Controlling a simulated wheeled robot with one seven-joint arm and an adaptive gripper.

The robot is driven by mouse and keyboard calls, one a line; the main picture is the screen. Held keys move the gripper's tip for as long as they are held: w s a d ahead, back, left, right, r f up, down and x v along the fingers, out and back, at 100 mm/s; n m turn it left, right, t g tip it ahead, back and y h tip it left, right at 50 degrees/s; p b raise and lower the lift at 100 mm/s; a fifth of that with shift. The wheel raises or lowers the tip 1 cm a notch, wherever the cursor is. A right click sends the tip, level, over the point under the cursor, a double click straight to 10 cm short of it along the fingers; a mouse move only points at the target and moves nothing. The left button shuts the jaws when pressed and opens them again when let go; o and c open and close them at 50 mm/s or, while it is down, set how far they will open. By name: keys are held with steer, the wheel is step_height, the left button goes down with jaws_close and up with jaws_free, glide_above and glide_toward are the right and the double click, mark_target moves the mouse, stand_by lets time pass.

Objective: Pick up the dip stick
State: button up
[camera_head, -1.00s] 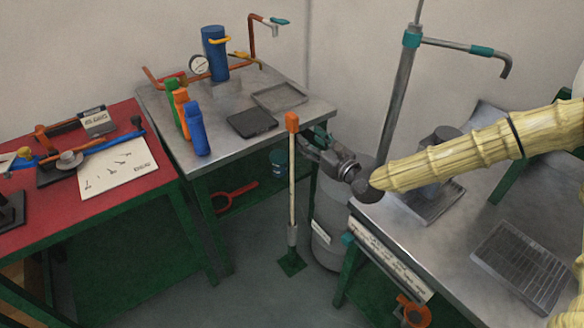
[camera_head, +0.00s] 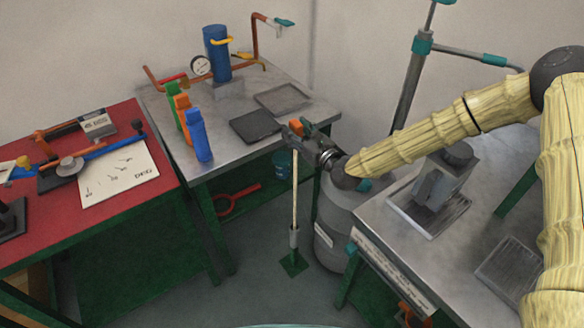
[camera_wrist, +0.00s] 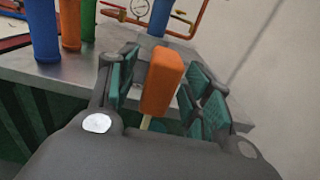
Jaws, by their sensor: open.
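The dip stick stands upright, with an orange handle (camera_head: 296,127) on top of a thin pale rod (camera_head: 294,190). Its lower end sits in a grey holder with a green foot (camera_head: 294,262) on the floor. My gripper (camera_head: 296,131) is at the handle's height. In the wrist view the orange handle (camera_wrist: 162,80) stands between the open fingers of my gripper (camera_wrist: 160,90), with teal pads on both sides. A gap shows on its left; the right pads look close, and I cannot tell whether they touch it.
A metal-topped table (camera_head: 225,110) stands just behind the dip stick, with blue, orange and green bottles (camera_head: 197,135) on it. A grey cylinder (camera_head: 335,225) stands on the floor to the right. Another metal bench (camera_head: 385,225) is at the right, below my arm.

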steer(key=shift+w, duration=0.2)
steer(key=shift+r, duration=0.1)
steer(key=shift+a, duration=0.15)
steer(key=shift+c, duration=1)
steer(key=c, duration=0.7)
jaws_close()
steer(key=shift+r, duration=0.1)
